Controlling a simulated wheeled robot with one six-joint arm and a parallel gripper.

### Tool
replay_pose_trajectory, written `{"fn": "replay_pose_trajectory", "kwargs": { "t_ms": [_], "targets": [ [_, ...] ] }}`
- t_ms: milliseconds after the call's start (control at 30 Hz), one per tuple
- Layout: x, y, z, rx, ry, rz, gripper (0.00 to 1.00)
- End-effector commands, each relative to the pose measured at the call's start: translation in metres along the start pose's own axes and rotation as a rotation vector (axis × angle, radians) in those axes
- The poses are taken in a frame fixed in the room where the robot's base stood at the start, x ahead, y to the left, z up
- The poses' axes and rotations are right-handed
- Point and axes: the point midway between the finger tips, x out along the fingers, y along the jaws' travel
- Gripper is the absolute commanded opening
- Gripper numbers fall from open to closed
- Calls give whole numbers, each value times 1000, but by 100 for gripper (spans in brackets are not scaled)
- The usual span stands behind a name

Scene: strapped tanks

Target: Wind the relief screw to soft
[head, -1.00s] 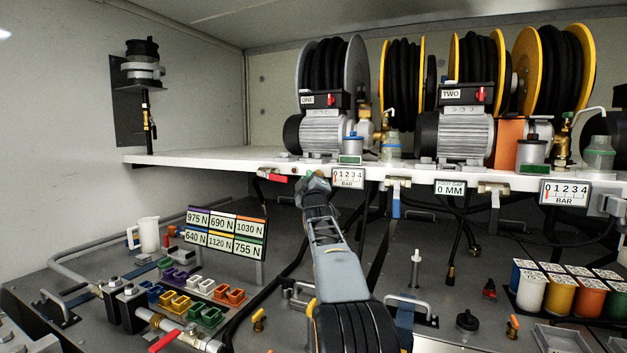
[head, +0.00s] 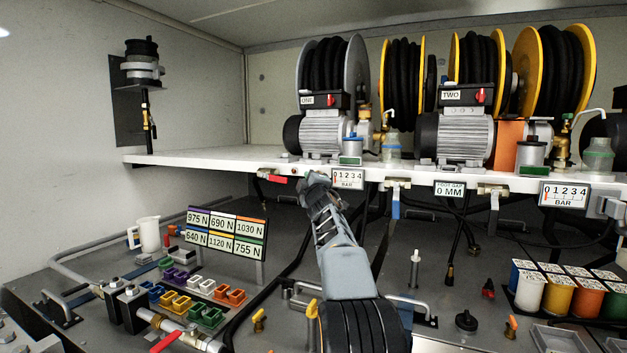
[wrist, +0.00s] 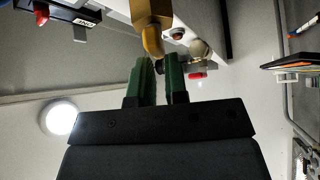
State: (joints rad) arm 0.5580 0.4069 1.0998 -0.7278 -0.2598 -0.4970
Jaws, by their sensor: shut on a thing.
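My gripper (head: 312,176) is at the front edge of the white shelf, below pump ONE and left of its bar gauge (head: 348,178). In the wrist view its two green fingers (wrist: 160,72) are shut on a small dark part, which I take as the relief screw (wrist: 160,67). Only a little of this part shows between the fingertips. A brass fitting (wrist: 151,28) is just beyond them. In the head view the wrist hides the screw. No soft marking is readable on it.
A red-handled valve (head: 272,178) hangs from the shelf edge to the left, and a blue-handled valve (head: 396,195) to the right. Pump ONE (head: 326,130) stands above on the shelf. A force label board (head: 226,232) stands lower left. Dark hoses hang behind my arm.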

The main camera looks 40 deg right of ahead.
Motion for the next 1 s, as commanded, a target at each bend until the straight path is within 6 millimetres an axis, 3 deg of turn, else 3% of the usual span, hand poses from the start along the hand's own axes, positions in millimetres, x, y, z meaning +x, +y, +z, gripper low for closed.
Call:
{"fn": "replay_pose_trajectory", "kwargs": {
  "t_ms": [633, 667, 933, 1000],
  "targets": [
    [0, 0, 0, -77, -1, -65, 0],
    [0, 0, 0, -77, -1, -65, 16],
    [0, 0, 0, -76, 0, -65, 42],
    [0, 0, 0, -76, 0, -64, 44]
  ]
}}
